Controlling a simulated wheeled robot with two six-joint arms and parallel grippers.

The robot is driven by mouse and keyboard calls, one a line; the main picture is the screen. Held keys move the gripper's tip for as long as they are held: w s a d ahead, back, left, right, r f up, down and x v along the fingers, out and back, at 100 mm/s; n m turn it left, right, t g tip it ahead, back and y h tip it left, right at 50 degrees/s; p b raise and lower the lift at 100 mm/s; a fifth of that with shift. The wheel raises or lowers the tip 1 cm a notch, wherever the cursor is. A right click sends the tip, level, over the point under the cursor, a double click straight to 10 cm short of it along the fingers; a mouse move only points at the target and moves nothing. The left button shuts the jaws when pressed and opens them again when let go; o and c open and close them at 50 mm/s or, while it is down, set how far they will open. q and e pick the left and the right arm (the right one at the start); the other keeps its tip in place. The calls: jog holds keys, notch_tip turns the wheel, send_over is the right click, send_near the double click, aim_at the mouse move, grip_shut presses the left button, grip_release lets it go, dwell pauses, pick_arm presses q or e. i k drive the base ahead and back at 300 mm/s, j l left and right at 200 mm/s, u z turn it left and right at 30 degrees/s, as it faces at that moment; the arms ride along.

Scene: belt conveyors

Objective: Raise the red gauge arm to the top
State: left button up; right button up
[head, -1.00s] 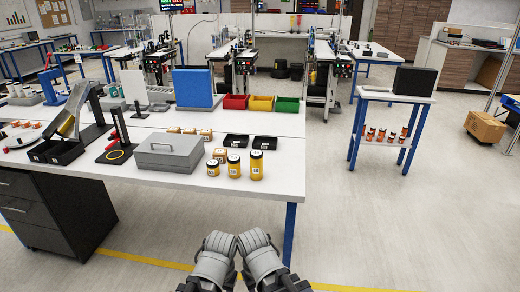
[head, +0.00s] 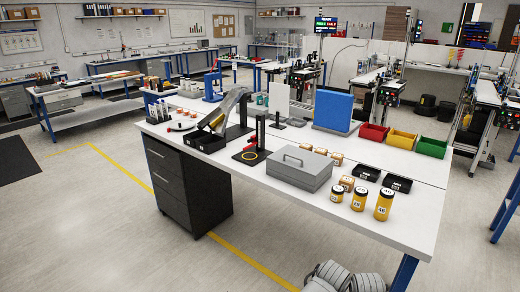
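The gauge is a dark upright post (head: 260,131) on a flat dark base (head: 239,158) with a yellow ring (head: 250,156), on the white table. The red gauge arm (head: 250,142) sits low on the post, tilted, a little above the base. Rounded grey links of my own arms show at the bottom edge, right of centre, well away from the gauge. No gripper fingers show in the head view.
A grey lidded box (head: 299,170) stands just right of the gauge, and a black tray with a ramp (head: 205,142) just left. A dark drawer cabinet (head: 186,185) stands under the white table (head: 330,205).

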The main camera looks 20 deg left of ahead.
aim_at(252, 140)
jog(key=i+j, duration=0.2)
jog(key=j, duration=0.15)
jog(key=i+j+z, duration=0.1)
jog(key=j, duration=0.2)
jog(key=i+j, duration=0.25)
jog(key=i+j+z, duration=0.15)
jog(key=j, duration=0.3)
jog(key=i+j, duration=0.15)
jog(key=j, duration=0.2)
jog(key=i+j+z, duration=0.1)
jog(key=j, duration=0.3)
